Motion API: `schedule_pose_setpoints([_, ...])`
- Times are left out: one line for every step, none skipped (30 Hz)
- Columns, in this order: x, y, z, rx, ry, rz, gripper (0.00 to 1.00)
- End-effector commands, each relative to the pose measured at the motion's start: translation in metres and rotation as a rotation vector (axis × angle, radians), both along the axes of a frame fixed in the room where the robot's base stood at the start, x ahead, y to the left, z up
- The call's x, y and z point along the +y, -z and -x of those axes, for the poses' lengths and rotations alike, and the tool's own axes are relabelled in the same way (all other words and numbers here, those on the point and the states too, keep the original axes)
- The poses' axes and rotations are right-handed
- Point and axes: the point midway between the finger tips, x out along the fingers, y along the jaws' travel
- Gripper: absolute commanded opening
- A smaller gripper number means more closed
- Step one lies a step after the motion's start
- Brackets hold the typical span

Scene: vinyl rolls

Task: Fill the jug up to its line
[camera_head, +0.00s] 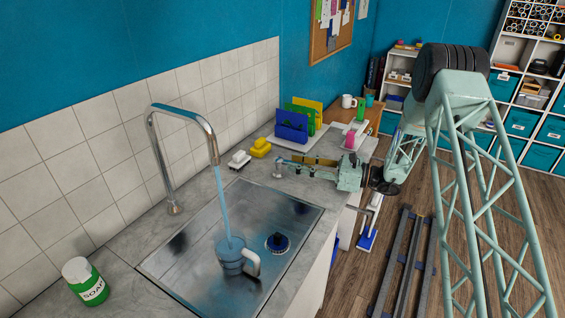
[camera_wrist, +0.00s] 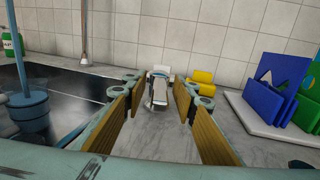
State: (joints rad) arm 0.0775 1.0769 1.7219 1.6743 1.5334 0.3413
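A translucent blue jug (camera_head: 230,259) with a white handle stands in the metal sink (camera_head: 185,262). Blue water (camera_head: 222,200) runs into it from the tall chrome spout (camera_head: 158,150). The water level and the line cannot be made out. The jug also shows at the left edge of the wrist view (camera_wrist: 31,108). A small chrome tap lever (camera_head: 278,169) stands on the counter right of the sink. In the wrist view, the lever (camera_wrist: 159,92) is between the fingers of my gripper (camera_wrist: 154,95), which is open with gaps on both sides.
A green soap bottle (camera_head: 86,282) stands at the front left. A white item (camera_head: 239,159), yellow blocks (camera_head: 260,148) and a rack of blue, green and yellow boards (camera_head: 292,126) stand behind the lever.

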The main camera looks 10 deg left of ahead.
Motion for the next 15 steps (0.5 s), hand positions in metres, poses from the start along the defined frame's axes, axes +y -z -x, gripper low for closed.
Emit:
schedule_pose_setpoints([0.007,0.001,-0.001,0.0,-0.001,0.0,0.26])
schedule_pose_setpoints([0.011,0.0,-0.002,0.0,-0.001,0.0,0.26])
schedule_pose_setpoints([0.016,0.001,-0.003,0.0,-0.002,0.0,0.26])
schedule_pose_setpoints([0.02,0.001,-0.003,0.0,-0.002,0.0,0.26])
schedule_pose_setpoints([0.024,0.0,-0.004,0.0,-0.002,-0.001,0.26])
schedule_pose_setpoints([0.028,0.0,-0.005,0.0,-0.002,-0.001,0.26])
schedule_pose_setpoints([0.031,0.0,-0.005,0.0,-0.001,-0.001,0.26])
schedule_pose_setpoints([0.034,0.0,-0.006,0.0,-0.001,-0.001,0.26])
schedule_pose_setpoints([0.038,0.0,-0.007,0.0,-0.001,-0.001,0.26])
schedule_pose_setpoints([0.041,0.0,-0.008,0.0,-0.001,-0.001,0.26])
schedule_pose_setpoints([0.044,0.0,-0.008,-0.001,-0.001,-0.001,0.26])
schedule_pose_setpoints([0.047,0.0,-0.009,-0.001,-0.002,0.0,0.26])
schedule_pose_setpoints([0.049,0.0,-0.009,-0.001,-0.001,0.0,0.26])
schedule_pose_setpoints([0.051,0.0,-0.01,-0.001,-0.001,0.0,0.26])
schedule_pose_setpoints([0.052,0.0,-0.01,-0.001,0.0,0.0,0.26])
